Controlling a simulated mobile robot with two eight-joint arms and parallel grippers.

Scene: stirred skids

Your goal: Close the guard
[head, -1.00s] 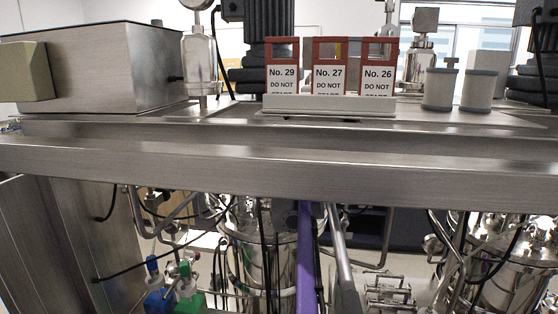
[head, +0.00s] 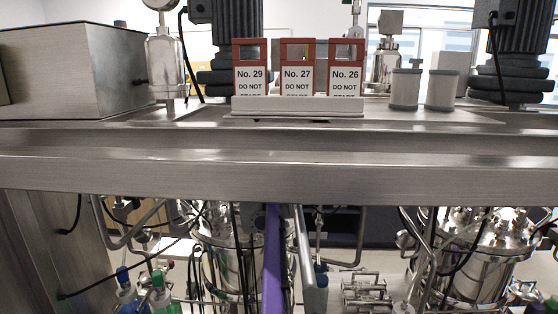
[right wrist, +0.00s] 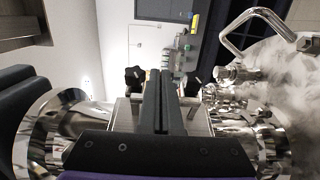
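I cannot make out for certain which part is the guard in either view. My right gripper (right wrist: 162,82) shows in the right wrist view, with its two dark fingers side by side and only a thin line between them. It is shut, and I see nothing held in it. Shiny metal vessel fittings and a bent handle-like rod (right wrist: 256,32) stand to its right. A round polished metal part (right wrist: 45,130) is to its left. My left gripper is not in view.
A wide steel beam (head: 280,178) crosses the head view. Above it stand a rack (head: 297,105) of red-framed tags, a steel box (head: 75,70) and two grey cylinders (head: 405,88). Below it are steel vessels (head: 480,262), pipes and cables.

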